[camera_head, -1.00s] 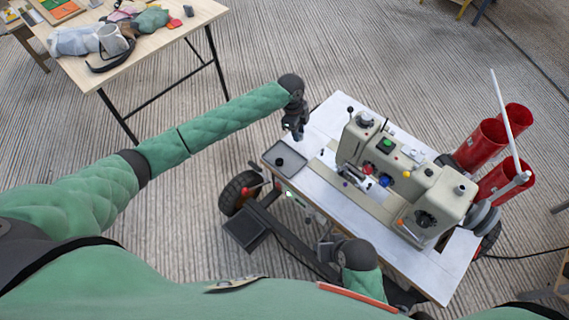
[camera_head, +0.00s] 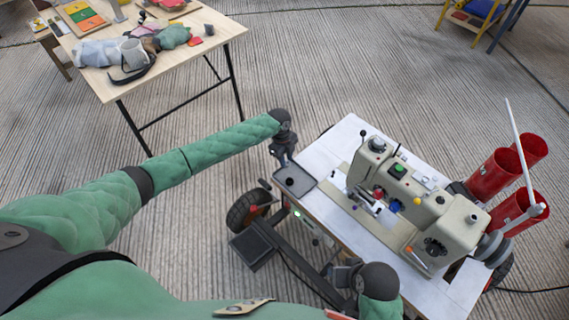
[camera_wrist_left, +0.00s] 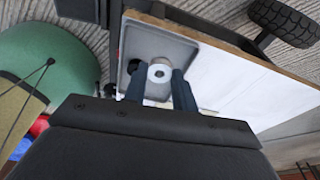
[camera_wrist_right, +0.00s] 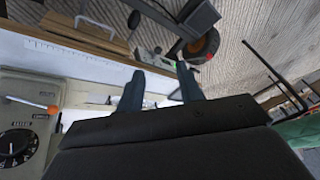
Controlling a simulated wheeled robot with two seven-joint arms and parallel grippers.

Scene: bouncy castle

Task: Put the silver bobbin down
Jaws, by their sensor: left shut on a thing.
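The silver bobbin (camera_wrist_left: 160,73), a pale disc with a dark centre hole, sits between the fingertips of my left gripper (camera_wrist_left: 158,85) in the left wrist view. My left gripper (camera_head: 284,160) is shut on it, over the far-left edge of the grey tray (camera_head: 304,187) in the head view. The tray also shows behind the bobbin in the left wrist view (camera_wrist_left: 170,42). Whether the bobbin touches the tray I cannot tell. A small dark round thing (camera_head: 289,181) lies in the tray. My right gripper (camera_wrist_right: 160,85) is open and empty beside the table's near side.
A beige sewing machine (camera_head: 425,205) stands on the white table (camera_head: 345,135), right of the tray. Red cylinders (camera_head: 492,175) and a white rod are at the far right. A wooden table (camera_head: 190,60) with cloths and a mug is at the upper left.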

